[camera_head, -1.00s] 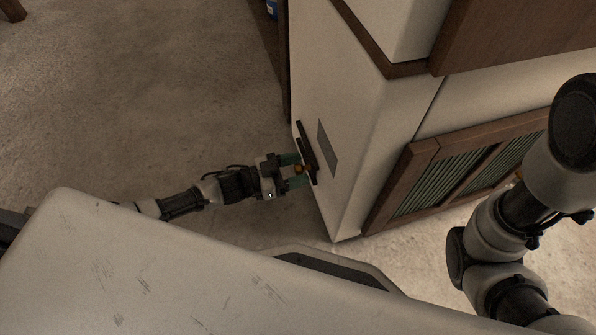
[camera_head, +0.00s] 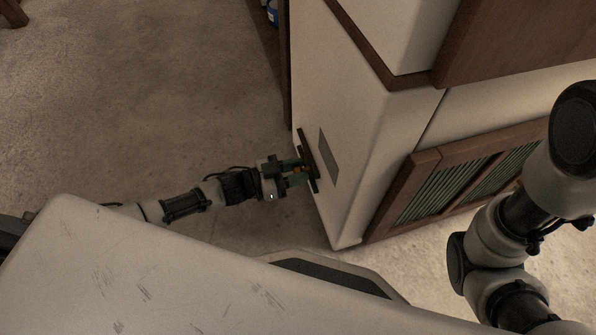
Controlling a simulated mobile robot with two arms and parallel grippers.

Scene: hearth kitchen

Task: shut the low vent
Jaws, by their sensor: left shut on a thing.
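On the white side face of the chimney-like block, a narrow dark plate (camera_head: 306,148) stands at its left edge, low down. It looks like the vent's cover, seen nearly edge-on. A flat grey rectangle (camera_head: 329,157) lies to its right on the same face; I cannot tell whether it is an opening or a panel. A small orange-brown knob (camera_head: 299,169) sits at the plate's near side. My left gripper (camera_head: 299,171) reaches in from the left, its green fingers shut on the knob, partly hiding it. My right gripper is out of view.
A brown-framed louvred panel (camera_head: 455,185) with green slats is on the block's front, right of the corner. My right arm stands at the right edge. A small blue object (camera_head: 272,12) is at the top. The floor (camera_head: 130,110) on the left is clear.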

